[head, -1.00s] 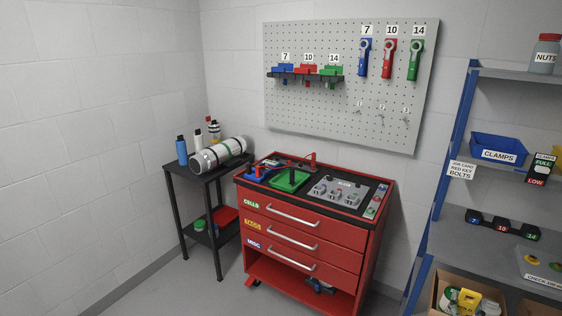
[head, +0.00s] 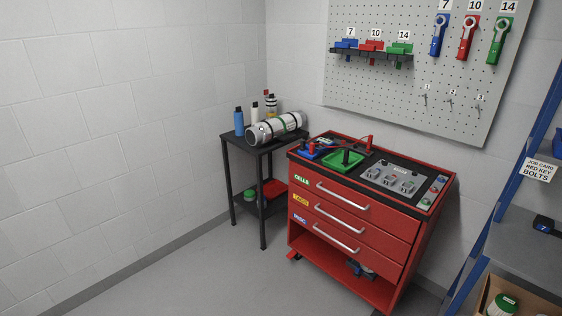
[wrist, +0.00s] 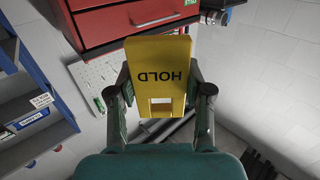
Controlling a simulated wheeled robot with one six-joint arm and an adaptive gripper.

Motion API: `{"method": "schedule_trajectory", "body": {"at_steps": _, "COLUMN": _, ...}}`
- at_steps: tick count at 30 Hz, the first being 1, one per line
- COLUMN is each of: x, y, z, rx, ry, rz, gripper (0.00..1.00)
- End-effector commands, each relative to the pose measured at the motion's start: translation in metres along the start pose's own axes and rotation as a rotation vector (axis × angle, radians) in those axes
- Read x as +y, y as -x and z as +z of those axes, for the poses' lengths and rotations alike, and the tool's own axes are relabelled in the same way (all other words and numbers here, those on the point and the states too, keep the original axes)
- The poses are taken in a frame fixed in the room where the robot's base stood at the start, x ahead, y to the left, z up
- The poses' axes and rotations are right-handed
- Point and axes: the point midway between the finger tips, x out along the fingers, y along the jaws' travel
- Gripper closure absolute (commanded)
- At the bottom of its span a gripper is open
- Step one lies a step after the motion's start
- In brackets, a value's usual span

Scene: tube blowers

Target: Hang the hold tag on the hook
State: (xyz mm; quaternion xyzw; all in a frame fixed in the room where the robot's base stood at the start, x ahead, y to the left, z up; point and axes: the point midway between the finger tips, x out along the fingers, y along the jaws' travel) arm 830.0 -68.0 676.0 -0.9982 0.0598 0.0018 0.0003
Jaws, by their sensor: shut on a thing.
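A yellow hold tag (wrist: 156,55) with black "HOLD" lettering shows in the wrist view. The lettering appears upside down, and a rectangular slot is at the tag's lower end. My gripper (wrist: 158,78) is shut on the tag, with a finger on each side. The tag and gripper do not show in the head view. In the head view, three small hooks stick out of the grey pegboard (head: 397,105), low on its right part: a left hook (head: 425,99), a middle hook (head: 451,103) and a right hook (head: 478,108). Their fine shape is too small to tell.
A red drawer chest (head: 340,232) stands below the pegboard and also shows in the wrist view (wrist: 92,25). A black side table (head: 229,160) with a cylinder (head: 275,128) is left of it. A blue-framed shelf (head: 524,150) is at right. Floor in front is clear.

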Motion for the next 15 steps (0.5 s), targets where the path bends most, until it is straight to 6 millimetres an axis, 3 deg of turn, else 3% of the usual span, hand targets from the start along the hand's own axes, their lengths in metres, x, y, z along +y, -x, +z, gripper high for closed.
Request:
{"method": "schedule_trajectory", "body": {"at_steps": 1, "x": -0.018, "y": 0.009, "z": 0.009, "rx": -0.002, "ry": -0.001, "rz": -0.033, "gripper": 0.74}}
{"method": "schedule_trajectory", "body": {"at_steps": 3, "x": -0.035, "y": 0.019, "z": 0.018, "rx": -0.001, "ry": -0.001, "rz": -0.065, "gripper": 0.74}}
{"method": "schedule_trajectory", "body": {"at_steps": 6, "x": -0.052, "y": 0.029, "z": 0.026, "rx": 0.002, "ry": 0.0, "rz": -0.096, "gripper": 0.74}}
{"method": "schedule_trajectory", "body": {"at_steps": 15, "x": -0.065, "y": 0.039, "z": 0.034, "rx": 0.004, "ry": 0.001, "rz": -0.121, "gripper": 0.74}}
